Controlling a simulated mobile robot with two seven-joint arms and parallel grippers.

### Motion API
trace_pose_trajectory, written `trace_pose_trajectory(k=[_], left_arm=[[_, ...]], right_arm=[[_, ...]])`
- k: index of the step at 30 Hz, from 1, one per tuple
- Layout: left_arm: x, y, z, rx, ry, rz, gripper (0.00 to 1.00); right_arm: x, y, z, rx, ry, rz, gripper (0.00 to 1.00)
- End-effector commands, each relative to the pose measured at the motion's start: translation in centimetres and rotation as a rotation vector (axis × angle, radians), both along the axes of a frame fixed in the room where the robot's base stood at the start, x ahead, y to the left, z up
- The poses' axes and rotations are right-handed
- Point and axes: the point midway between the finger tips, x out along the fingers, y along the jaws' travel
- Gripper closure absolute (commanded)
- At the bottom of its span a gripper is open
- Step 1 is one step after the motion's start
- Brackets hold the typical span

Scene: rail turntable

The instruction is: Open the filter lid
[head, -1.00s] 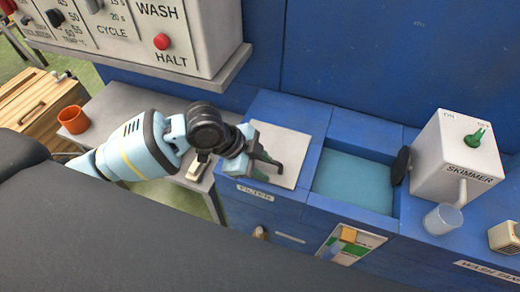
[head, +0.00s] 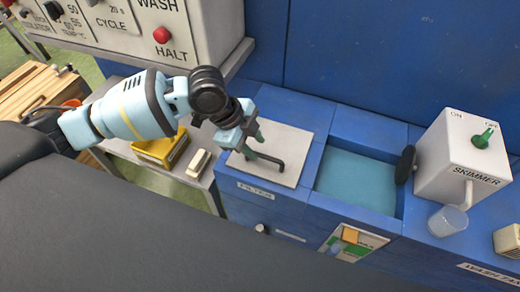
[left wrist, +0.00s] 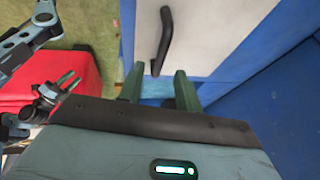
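The filter lid (head: 299,136) is a pale grey square panel, lying flat and shut on the blue unit above the FILTER label. Its dark bent handle (head: 268,158) stands near the lid's front. My left gripper (head: 254,143) is over the lid beside the handle, its fingers pointing down. In the left wrist view the green fingers (left wrist: 160,80) are apart and empty, and the handle (left wrist: 165,40) shows just past them on the lid (left wrist: 222,28). What appears to be my right gripper (left wrist: 62,88) is at the left of that view, too small to read clearly.
A blue-green basin (head: 355,180) is right of the lid, with a dark disc (head: 405,164) and the white SKIMMER box (head: 462,160) beyond. A clear cup (head: 447,220) stands in front of the box. A yellow tray (head: 160,150) and the control panel (head: 215,50) are at left.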

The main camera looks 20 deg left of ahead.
Motion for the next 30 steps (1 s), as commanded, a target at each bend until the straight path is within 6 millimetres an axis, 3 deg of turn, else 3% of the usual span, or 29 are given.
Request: trace_pose_trajectory(k=[7,19,27,30], left_arm=[[0.5,-1.2,-2.7,0.0,0.0,0.0,0.66],[0.6,-1.4,-3.3,0.0,-0.002,0.0,0.66],[0.6,-1.4,-3.3,0.0,-0.002,0.001,1.0],[0.6,-1.4,-3.3,0.0,-0.002,0.001,1.0]], right_arm=[[-0.2,0.0,-0.3,0.0,0.007,0.001,0.64],[-0.1,-0.2,-0.3,-0.005,0.004,0.007,0.64],[-0.1,-0.2,-0.3,-0.006,0.004,0.008,0.64],[-0.1,-0.2,-0.3,-0.006,0.004,0.008,0.64]])
